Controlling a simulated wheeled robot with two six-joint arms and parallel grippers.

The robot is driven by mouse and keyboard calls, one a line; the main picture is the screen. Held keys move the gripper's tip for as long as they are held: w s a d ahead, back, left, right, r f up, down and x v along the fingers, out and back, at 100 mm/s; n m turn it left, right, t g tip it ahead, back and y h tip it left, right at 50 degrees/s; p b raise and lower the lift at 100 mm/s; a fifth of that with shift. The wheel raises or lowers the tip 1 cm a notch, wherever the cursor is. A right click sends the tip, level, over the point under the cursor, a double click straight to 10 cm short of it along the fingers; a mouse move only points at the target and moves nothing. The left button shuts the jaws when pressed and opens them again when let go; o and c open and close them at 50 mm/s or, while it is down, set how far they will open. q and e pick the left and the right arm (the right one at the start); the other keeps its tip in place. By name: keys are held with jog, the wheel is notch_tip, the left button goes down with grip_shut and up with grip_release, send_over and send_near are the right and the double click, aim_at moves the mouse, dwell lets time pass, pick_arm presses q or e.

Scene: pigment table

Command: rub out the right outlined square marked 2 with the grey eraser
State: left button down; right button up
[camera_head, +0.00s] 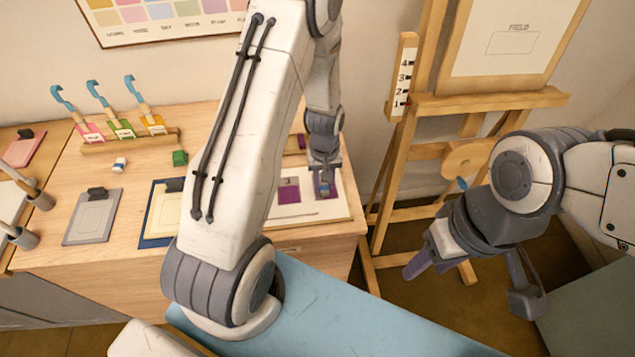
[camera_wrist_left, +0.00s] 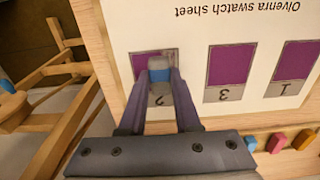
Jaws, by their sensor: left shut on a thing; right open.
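The swatch sheet (camera_wrist_left: 198,27) lies on a pale board on the wooden table, upside down in the left wrist view. Its purple square marked 2 (camera_wrist_left: 140,62) is at the left there, partly hidden by my left gripper (camera_wrist_left: 160,80). That gripper is shut on the grey eraser (camera_wrist_left: 159,63), which shows a blue band and sits over square 2. Contact with the paper cannot be told. In the head view my left gripper (camera_head: 325,185) is over the right part of the sheet (camera_head: 328,208). My right gripper (camera_head: 470,286) is open and empty, away from the table.
Purple squares marked 3 (camera_wrist_left: 231,65) and 1 (camera_wrist_left: 294,62) lie beside square 2. A wooden easel (camera_head: 425,100) stands right of the table.

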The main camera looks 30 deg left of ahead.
aim_at(335, 190)
pick_arm(q)
jog(key=shift+w+d+f, duration=0.1)
jog(key=shift+w+d, duration=0.35)
jog(key=shift+d, duration=0.25)
jog(key=shift+w+d, duration=0.45)
jog(key=shift+d, duration=0.25)
jog(key=shift+s+a, duration=0.45)
jog(key=shift+a, duration=0.2)
jog(key=shift+s+a, duration=0.45)
jog(key=shift+a, duration=0.15)
jog(key=shift+s+a, duration=0.35)
jog(key=shift+a, duration=0.2)
jog(key=shift+s+a, duration=0.35)
jog(key=shift+a, duration=0.2)
notch_tip(335, 190, up, 7)
jog(key=p, duration=0.6)
